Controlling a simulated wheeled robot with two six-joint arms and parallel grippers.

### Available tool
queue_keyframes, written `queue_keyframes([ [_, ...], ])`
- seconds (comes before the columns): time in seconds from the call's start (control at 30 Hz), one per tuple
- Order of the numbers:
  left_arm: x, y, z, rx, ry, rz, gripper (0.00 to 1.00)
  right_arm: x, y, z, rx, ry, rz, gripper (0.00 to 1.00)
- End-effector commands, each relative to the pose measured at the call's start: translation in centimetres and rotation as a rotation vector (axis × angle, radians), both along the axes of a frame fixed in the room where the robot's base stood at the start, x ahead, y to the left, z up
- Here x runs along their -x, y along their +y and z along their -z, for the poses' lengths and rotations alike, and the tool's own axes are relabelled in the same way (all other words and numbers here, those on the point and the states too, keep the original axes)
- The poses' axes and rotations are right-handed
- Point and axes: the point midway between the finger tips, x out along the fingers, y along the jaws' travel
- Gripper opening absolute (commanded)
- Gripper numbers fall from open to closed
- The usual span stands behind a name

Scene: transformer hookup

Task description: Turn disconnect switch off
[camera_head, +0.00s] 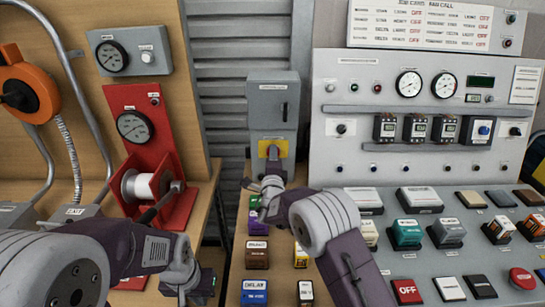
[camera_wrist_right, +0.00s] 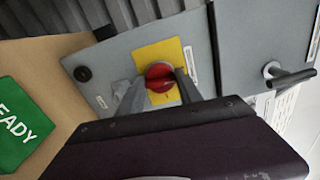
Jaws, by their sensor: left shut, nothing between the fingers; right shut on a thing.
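The disconnect switch is a red rotary knob (camera_wrist_right: 158,72) on a yellow plate (camera_wrist_right: 171,50), seen in the right wrist view. The same yellow plate (camera_head: 265,147) shows in the head view on the lower part of a grey box (camera_head: 271,100). There the knob is mostly hidden behind my right gripper (camera_head: 272,162). In the right wrist view my right gripper (camera_wrist_right: 160,86) has one finger on each side of the knob and is shut on it. My left gripper (camera_head: 182,287) is shut and empty at the lower left, away from the switch.
A red stand with a gauge (camera_head: 133,126) and a spool (camera_head: 141,187) is left of the box. A control panel (camera_head: 350,100) with dials and buttons is on the right. Several labelled blocks lie below, including a brown one (camera_head: 257,249). A black handle (camera_wrist_right: 291,78) sticks out near the knob.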

Motion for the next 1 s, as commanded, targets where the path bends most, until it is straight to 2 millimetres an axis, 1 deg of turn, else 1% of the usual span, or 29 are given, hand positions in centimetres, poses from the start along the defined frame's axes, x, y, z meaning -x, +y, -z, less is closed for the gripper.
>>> queue_keyframes([
  [0.3, 0.00, 0.00, -0.30, 0.000, 0.000, 0.000, 0.00, 0.00, 0.00, 0.04, 0.086, 0.001, 0.000, 0.01],
  [0.77, 0.00, 0.00, -0.31, 0.000, 0.000, 0.000, 0.00, 0.00, -0.01, 0.06, 0.099, 0.001, 0.000, 0.01],
  [0.8, -0.01, 0.00, -0.31, 0.000, 0.000, 0.000, 0.00, 0.00, -0.01, 0.06, 0.098, 0.001, 0.000, 0.47],
  [0.87, 0.00, 0.00, -0.31, 0.000, 0.000, 0.000, 0.00, 0.00, 0.00, 0.07, 0.098, 0.001, 0.000, 0.64],
  [1.0, 0.00, 0.01, -0.31, 0.000, 0.000, 0.000, 0.00, 0.00, -0.01, 0.06, 0.098, 0.000, 0.000, 0.64],
])
